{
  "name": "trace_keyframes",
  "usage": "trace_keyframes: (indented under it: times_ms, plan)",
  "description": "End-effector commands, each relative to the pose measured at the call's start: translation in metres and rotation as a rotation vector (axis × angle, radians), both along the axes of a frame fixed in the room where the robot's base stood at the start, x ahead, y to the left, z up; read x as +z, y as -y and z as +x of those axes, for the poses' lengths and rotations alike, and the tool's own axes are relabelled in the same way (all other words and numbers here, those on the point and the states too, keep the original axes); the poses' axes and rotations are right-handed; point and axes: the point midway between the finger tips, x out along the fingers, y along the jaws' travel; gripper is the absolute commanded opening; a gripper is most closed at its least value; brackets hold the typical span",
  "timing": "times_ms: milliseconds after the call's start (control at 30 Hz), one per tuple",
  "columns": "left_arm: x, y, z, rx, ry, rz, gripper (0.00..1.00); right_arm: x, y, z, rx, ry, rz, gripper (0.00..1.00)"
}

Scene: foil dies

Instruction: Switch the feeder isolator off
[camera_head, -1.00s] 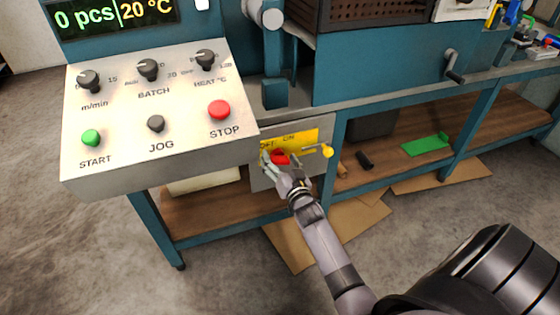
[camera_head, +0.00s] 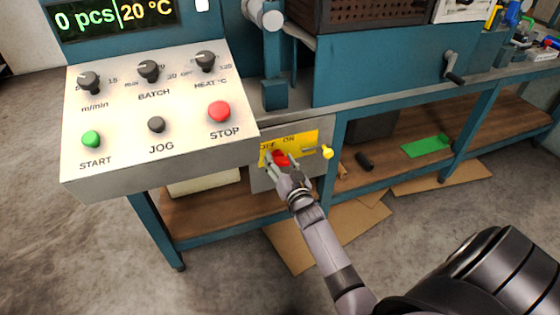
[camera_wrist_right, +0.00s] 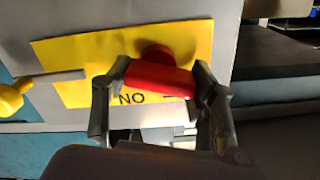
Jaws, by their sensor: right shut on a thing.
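The isolator is a yellow plate (camera_head: 306,138) marked OFF and ON, with a red handle (camera_head: 281,158), on a grey box below the control panel. In the right wrist view the red handle (camera_wrist_right: 160,77) lies between the two fingers of my right gripper (camera_wrist_right: 160,85), a finger at each end. The yellow plate (camera_wrist_right: 75,55) is behind it, with the ON label upside down. In the head view my right gripper (camera_head: 283,164) is shut on the handle and covers part of it. The handle's exact pointing direction is hard to tell. My left gripper is not in view.
A yellow ball on a rod (camera_head: 327,152) sticks out right of the handle, close to my gripper. The sloped control panel (camera_head: 110,165) overhangs at the upper left. The teal bench leg (camera_head: 332,175) is to the right. Flat cardboard (camera_head: 300,247) lies on the floor.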

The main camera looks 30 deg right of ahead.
Motion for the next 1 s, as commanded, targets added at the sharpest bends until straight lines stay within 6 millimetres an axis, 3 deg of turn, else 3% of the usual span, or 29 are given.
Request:
trace_keyframes:
  times_ms: [67, 200, 400, 767, 800, 1000]
  plan:
    - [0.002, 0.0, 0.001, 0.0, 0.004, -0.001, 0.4, 0.0, 0.0, 0.0, 0.0, -0.006, -0.019, 0.25]
    - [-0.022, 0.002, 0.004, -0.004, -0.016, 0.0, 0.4, 0.001, -0.001, 0.0, -0.001, -0.034, -0.137, 0.25]
    - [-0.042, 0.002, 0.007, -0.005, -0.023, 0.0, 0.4, -0.001, -0.001, 0.0, -0.001, -0.075, -0.305, 0.25]
    - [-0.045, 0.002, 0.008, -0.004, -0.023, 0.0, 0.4, -0.001, -0.001, 0.0, -0.001, -0.082, -0.34, 0.25]
    - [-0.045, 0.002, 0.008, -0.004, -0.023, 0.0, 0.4, -0.001, -0.001, 0.0, -0.001, -0.082, -0.34, 0.55]
    - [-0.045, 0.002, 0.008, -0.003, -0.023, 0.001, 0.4, -0.001, -0.001, 0.0, 0.0, -0.081, -0.338, 0.69]
